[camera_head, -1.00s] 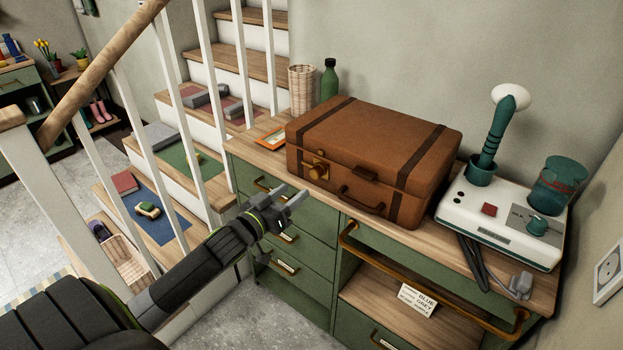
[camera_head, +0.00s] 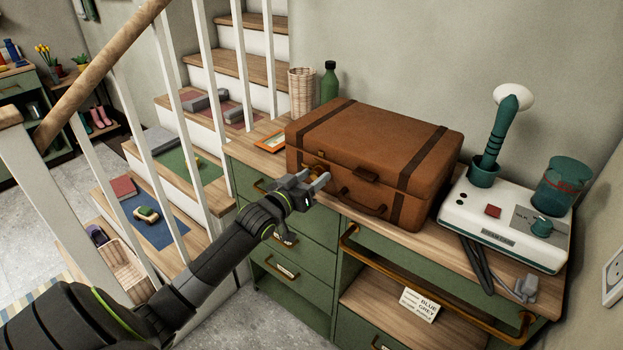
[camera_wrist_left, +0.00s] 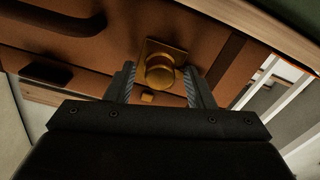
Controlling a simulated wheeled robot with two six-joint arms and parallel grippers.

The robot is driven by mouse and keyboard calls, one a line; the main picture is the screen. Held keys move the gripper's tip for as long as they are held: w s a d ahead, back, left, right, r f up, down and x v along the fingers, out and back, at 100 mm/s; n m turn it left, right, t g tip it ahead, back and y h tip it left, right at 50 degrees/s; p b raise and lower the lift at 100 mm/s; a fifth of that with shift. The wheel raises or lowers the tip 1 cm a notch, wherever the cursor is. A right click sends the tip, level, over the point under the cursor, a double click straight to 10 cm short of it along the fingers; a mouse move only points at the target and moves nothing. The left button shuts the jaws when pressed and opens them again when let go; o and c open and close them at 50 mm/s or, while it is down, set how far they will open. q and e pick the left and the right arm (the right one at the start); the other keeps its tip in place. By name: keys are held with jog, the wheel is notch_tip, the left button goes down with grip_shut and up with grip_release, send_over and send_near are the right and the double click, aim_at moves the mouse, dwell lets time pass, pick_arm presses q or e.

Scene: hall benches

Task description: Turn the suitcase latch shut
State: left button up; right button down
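The brown suitcase (camera_head: 365,155) lies closed on top of the green cabinet. Its brass latch, a round knob on a square plate, shows in the left wrist view (camera_wrist_left: 160,70); in the head view my gripper mostly hides it. My left gripper (camera_head: 318,181) is in front of the suitcase's front face at the latch. In the left wrist view the gripper (camera_wrist_left: 160,88) is open, with one finger on each side of the knob, and the knob stands between or just beyond the fingertips. I cannot tell whether they touch it. My right gripper is not in view.
The suitcase handle (camera_head: 358,199) is beside the latch. A brass rail (camera_head: 430,285) runs along the cabinet front. A white device (camera_head: 505,222) with a green-handled brush stands to the right. A green bottle (camera_head: 329,82) and wicker basket (camera_head: 301,90) stand behind. Stair balusters (camera_head: 215,100) rise at left.

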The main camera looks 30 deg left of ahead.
pick_arm(q)
jog(key=c, duration=0.9)
jog(key=shift+o, duration=0.2)
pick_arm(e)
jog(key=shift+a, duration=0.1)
